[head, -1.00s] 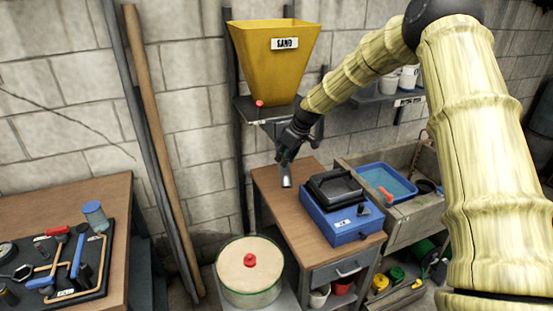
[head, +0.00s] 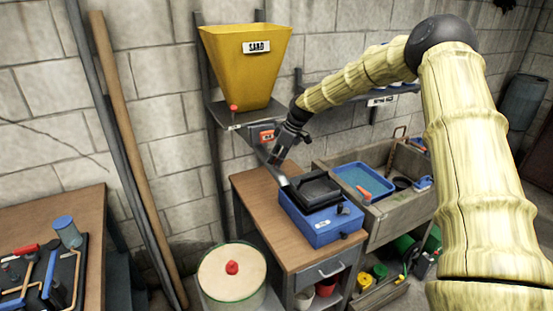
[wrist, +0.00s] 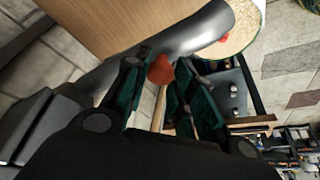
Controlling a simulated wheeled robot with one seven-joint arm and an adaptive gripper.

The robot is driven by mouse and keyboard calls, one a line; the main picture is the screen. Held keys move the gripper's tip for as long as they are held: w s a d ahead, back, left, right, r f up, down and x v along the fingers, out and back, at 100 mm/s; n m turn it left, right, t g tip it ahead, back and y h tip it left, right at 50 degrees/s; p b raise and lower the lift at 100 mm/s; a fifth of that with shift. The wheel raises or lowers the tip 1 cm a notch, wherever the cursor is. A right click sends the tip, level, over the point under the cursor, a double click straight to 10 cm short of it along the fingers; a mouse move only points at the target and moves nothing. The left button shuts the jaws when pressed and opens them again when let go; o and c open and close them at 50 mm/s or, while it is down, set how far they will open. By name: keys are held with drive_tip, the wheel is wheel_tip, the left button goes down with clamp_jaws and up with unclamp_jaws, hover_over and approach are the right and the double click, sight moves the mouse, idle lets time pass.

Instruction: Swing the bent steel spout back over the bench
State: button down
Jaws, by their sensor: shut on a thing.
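The bent steel spout (head: 282,180) comes down from beneath the yellow sand hopper (head: 243,70), and its lower end is over the bench (head: 262,200), close to the back left of the blue box with the black tray (head: 318,220). In the wrist view the spout (wrist: 195,32) is a thick grey tube crossing above my fingers, with an orange-red knob (wrist: 161,70) between them. My gripper (head: 274,158) is shut on the spout's knob, as far as the wrist view shows. In the head view my fingers hide the contact and part of the tube.
The hopper's shelf (head: 232,115) is above the bench. A wooden trough with a blue basin (head: 365,180) stands to the right. A round lidded drum (head: 230,275) stands at front left. Poles (head: 130,150) lean on the wall. The bench top left of the blue box is clear.

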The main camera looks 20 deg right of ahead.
drive_tip(key=c, duration=1.2)
unclamp_jaws()
drive_tip(key=shift+a, duration=0.1)
drive_tip(key=v, duration=1.2)
drive_tip(key=shift+w, duration=0.1)
